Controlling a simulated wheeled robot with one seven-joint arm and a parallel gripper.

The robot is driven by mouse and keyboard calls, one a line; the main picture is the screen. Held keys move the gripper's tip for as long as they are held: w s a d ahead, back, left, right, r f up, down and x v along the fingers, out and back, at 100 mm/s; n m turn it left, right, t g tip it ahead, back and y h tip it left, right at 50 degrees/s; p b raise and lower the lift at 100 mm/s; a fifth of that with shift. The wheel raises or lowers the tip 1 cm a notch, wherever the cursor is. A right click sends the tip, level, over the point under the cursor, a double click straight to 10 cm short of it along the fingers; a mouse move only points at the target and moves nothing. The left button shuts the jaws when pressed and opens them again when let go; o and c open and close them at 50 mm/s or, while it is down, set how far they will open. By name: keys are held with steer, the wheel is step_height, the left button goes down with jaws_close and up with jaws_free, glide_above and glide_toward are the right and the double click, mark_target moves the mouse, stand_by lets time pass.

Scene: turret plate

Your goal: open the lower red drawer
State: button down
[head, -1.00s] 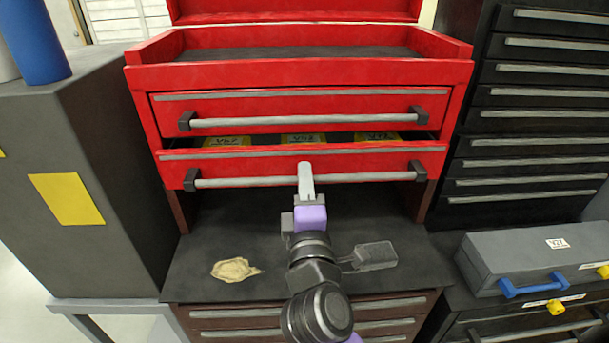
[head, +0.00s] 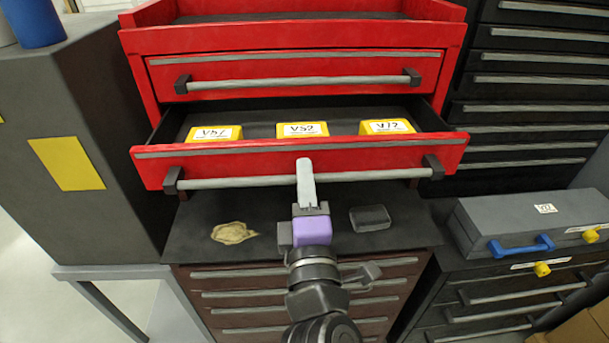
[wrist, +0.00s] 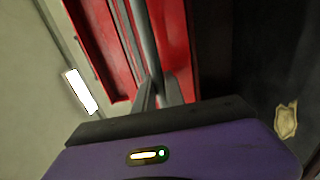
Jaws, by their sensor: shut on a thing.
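The lower red drawer (head: 300,158) is pulled well out of the red chest in the head view. Three yellow labelled boxes (head: 303,130) show inside it. Its long grey bar handle (head: 240,183) runs across the front between black end brackets. My gripper (head: 305,170) is shut on the middle of this handle; the purple wrist is just below. In the wrist view, the fingers (wrist: 161,90) close around the grey bar (wrist: 147,40) beside the red front. The upper red drawer (head: 300,70) is shut.
A dark worktop (head: 200,250) lies under the drawer, with a crumpled tan cloth (head: 233,233) and a small dark block (head: 370,218) on it. A grey cabinet (head: 90,130) stands left. A grey case (head: 530,220) with a blue handle sits right.

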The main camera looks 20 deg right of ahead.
steer(key=shift+f, duration=0.1)
steer(key=c, duration=1.4)
jaws_free()
steer(key=b+v, duration=0.2)
steer(key=v, duration=0.5)
steer(key=shift+s, duration=0.35)
steer(key=shift+a, duration=0.15)
